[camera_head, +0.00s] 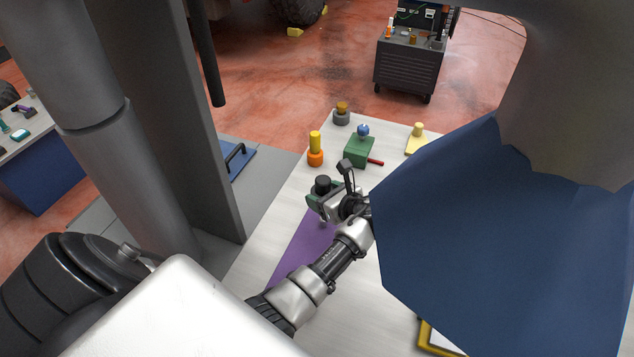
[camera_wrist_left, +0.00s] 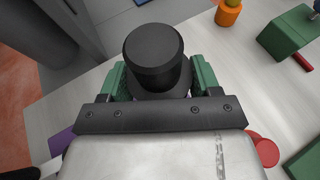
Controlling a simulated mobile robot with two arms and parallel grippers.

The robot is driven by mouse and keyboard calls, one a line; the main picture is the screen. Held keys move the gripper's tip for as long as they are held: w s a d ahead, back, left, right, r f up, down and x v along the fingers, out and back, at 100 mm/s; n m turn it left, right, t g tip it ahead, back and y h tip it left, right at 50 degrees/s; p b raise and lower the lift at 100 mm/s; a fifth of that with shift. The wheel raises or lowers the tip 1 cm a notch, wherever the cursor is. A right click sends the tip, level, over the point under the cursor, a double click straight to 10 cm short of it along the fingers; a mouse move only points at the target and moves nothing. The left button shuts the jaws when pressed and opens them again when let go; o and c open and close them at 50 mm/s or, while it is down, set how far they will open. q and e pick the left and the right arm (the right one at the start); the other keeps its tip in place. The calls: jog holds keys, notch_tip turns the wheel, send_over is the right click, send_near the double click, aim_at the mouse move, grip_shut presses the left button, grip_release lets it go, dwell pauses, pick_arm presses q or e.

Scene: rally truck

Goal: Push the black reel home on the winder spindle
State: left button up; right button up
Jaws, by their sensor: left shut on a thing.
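The black reel (camera_wrist_left: 152,58) is a dark cylinder with a wider lower part in the left wrist view. In the head view its dark top (camera_head: 322,183) shows just beyond my left gripper (camera_head: 324,198). My left gripper is shut on it, with a green finger pad on each side. I cannot tell what is under the reel or whether it touches a spindle. A green block with a red handle (camera_head: 359,151) stands farther back, with a blue ball on top; it also shows in the left wrist view (camera_wrist_left: 290,34). I cannot tell which thing is the winder. My right gripper is not in view.
An orange holder with a yellow cylinder (camera_head: 315,157), a grey-and-brown piece (camera_head: 341,115) and a yellow piece (camera_head: 416,141) stand toward the table's far end. A purple mat (camera_head: 296,251) lies near the left edge. A large blue shape hides the right side. A red knob (camera_wrist_left: 266,151) shows low right.

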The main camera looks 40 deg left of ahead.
pick_arm(q)
jog(key=shift+s+d, duration=0.1)
jog(key=shift+r+p, duration=0.2)
jog(key=shift+p, duration=0.35)
notch_tip(320, 180, down, 4)
jog(key=shift+f+b, duration=0.1)
jog(key=shift+b, duration=0.9)
jog(key=shift+f, duration=0.5)
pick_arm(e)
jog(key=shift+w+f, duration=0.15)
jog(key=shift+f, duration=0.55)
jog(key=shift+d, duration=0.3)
pick_arm(q)
jog(key=shift+f+b, duration=1.3)
jog(key=shift+f, duration=0.75)
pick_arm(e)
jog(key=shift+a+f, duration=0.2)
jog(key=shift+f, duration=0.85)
pick_arm(q)
jog(key=o, duration=1)
jog(key=shift+d, duration=0.1)
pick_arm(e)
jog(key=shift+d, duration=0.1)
